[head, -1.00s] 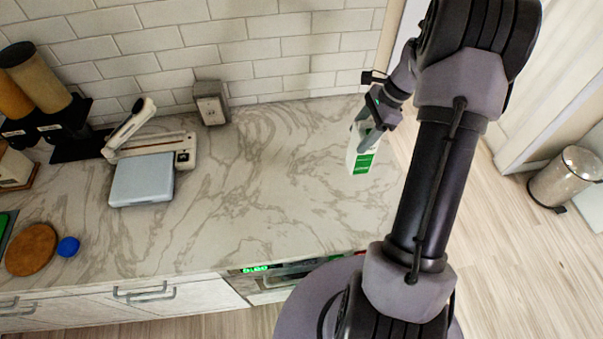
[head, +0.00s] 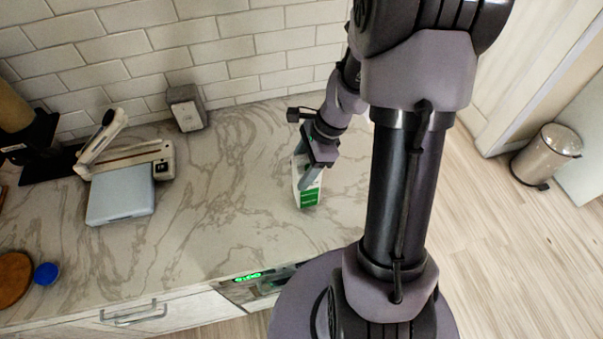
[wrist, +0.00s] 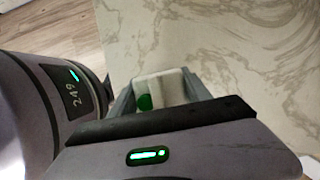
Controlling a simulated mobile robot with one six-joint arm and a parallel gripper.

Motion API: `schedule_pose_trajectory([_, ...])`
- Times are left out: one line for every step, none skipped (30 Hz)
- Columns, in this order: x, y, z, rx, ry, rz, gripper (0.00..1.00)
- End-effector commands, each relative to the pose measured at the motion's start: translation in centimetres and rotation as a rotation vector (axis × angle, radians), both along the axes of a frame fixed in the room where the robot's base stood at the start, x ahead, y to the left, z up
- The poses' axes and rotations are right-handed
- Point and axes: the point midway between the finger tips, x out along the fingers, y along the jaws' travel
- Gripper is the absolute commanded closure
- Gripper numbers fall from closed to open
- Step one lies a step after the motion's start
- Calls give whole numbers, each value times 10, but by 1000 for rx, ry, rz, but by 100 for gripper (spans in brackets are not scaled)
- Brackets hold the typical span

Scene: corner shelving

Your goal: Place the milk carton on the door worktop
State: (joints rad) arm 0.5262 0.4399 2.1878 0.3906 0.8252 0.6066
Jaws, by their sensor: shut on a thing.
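The milk carton (head: 308,196) is white with a green label. It is near the right end of the marbled worktop (head: 225,215). My gripper (head: 309,174) is shut on the carton from above, with a finger on either side. In the wrist view the carton (wrist: 160,88) shows white with a green patch between the two fingers (wrist: 165,92). The carton looks roughly upright. Whether its base touches the worktop or hangs just above it, I cannot tell. My arm hides part of the worktop's right end.
A grey box-like socket unit (head: 186,108) stands by the tiled wall. A blue cap (head: 46,273) and a round wooden board (head: 12,280) lie at the left front. The middle worktop is clear. A bin (head: 546,155) stands on the floor at right.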

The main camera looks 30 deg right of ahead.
Motion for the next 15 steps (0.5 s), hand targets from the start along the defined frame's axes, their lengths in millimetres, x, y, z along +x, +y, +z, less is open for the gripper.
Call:
schedule_pose_trajectory([0, 0, -12, 2, 2, -1, 100])
schedule_pose_trajectory([0, 0, -16, 1, 2, 0, 100])
schedule_pose_trajectory([0, 0, -19, 1, 1, -1, 100])
schedule_pose_trajectory([0, 0, -19, 1, 0, -1, 100])
schedule_pose_trajectory([0, 0, -18, 1, 0, 0, 100])
schedule_pose_trajectory([0, 0, -18, 0, -1, 0, 100])
schedule_pose_trajectory([0, 0, -17, 0, -1, 0, 100])
schedule_pose_trajectory([0, -1, -17, 0, -1, 0, 100])
schedule_pose_trajectory([0, -1, -17, 0, -1, 0, 100])
schedule_pose_trajectory([0, -1, -18, 0, -1, 0, 100])
schedule_pose_trajectory([0, -1, -19, 0, -1, 0, 100])
schedule_pose_trajectory([1, -1, -21, 0, -1, 0, 100])
schedule_pose_trajectory([1, -1, -22, 0, -1, 0, 100])
schedule_pose_trajectory([0, -1, -21, 0, 0, 0, 40])
schedule_pose_trajectory([0, -1, -21, 0, 0, 0, 32])
